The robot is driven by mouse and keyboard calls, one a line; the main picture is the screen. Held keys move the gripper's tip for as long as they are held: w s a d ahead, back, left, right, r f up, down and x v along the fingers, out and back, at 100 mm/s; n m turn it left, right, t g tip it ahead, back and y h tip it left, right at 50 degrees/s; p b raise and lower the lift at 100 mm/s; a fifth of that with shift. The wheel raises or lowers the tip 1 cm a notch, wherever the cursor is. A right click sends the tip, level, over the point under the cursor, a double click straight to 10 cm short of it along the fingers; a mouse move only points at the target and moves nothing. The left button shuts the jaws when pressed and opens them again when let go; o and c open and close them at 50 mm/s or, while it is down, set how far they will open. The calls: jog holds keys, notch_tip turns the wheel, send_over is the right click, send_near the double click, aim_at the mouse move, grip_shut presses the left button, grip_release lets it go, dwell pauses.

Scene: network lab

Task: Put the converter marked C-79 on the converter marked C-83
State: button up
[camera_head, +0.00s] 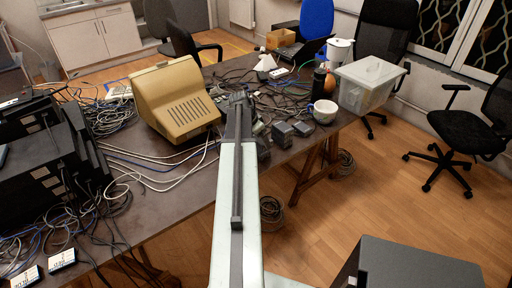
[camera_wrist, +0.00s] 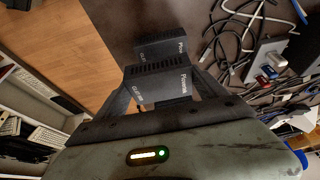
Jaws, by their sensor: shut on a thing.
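My gripper (camera_wrist: 162,84) is shut on a dark grey box-shaped converter (camera_wrist: 158,88), with one finger on each side of it in the wrist view. The converter has a slotted edge and pale print; I cannot read its mark. A second dark converter (camera_wrist: 160,48) shows just beyond it. I cannot tell whether the two touch. In the head view my arm reaches over the table and hides most of the held piece. Two dark grey converters, one (camera_head: 282,134) and another (camera_head: 302,129), stand on the table right of my arm. Their marks are not readable.
A beige monitor (camera_head: 178,98) stands left of my arm. A patterned cup (camera_head: 322,111), a dark bottle (camera_head: 319,83) and a clear lidded bin (camera_head: 370,86) stand to the right. Tangled cables (camera_head: 285,88) cover the table behind. The near right table edge is close to the converters.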

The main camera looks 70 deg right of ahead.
aim_at(258, 143)
jog(key=f+b, duration=0.2)
jog(key=w+f+b, duration=0.1)
jog(key=f+b, duration=0.1)
jog(key=shift+d, duration=0.25)
jog(key=shift+r, duration=0.2)
jog(key=shift+f, duration=0.25)
jog(key=o, duration=1.6)
jog(key=shift+r, duration=0.1)
jog(key=p+v, duration=1.1)
jog(key=v, duration=0.1)
jog(key=shift+a+r+p, duration=0.1)
jog(key=shift+r+p, duration=0.05)
jog(key=shift+p, duration=0.15)
jog(key=shift+w, duration=0.1)
